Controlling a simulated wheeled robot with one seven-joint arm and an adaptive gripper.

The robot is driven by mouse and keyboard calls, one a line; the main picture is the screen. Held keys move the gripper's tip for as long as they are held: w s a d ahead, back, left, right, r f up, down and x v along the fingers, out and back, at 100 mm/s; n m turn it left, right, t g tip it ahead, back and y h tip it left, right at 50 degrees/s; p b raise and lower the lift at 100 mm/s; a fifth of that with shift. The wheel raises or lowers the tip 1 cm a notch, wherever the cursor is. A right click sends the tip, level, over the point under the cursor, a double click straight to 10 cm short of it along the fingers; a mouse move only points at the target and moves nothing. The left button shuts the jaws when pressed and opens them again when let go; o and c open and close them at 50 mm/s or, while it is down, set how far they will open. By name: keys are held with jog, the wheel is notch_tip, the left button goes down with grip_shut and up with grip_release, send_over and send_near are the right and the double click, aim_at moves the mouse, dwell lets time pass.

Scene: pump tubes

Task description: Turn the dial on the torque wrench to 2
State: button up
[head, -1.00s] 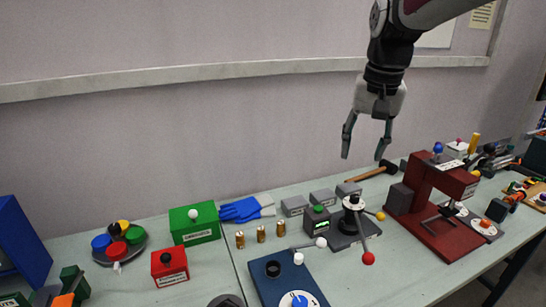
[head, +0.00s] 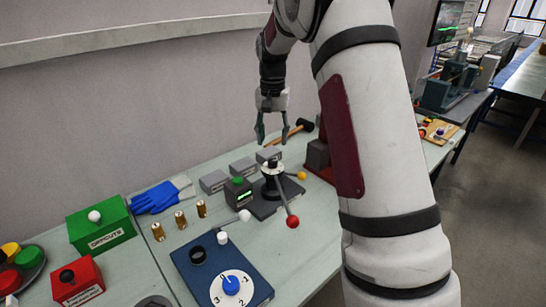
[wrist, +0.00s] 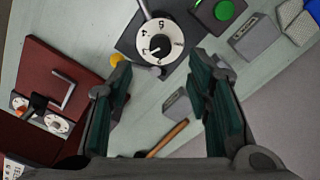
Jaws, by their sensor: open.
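The black post device (head: 273,183) stands on a dark base. No label says which device is the torque wrench. My gripper (head: 272,137) is open and empty, above and behind the device in the head view. In the wrist view its fingers (wrist: 161,90) are apart, with the dial beyond their tips.
A blue plate (head: 190,262) bears another white dial with a blue knob (head: 231,285). A green-button box (head: 238,192) stands beside the device. A hammer (wrist: 165,138) and the dark red press (wrist: 45,70) are close by. My arm hides the bench's right side.

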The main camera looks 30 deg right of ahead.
aim_at(272, 161)
notch_tip(272, 161, down, 8)
jog(key=shift+p, duration=0.5)
grip_shut()
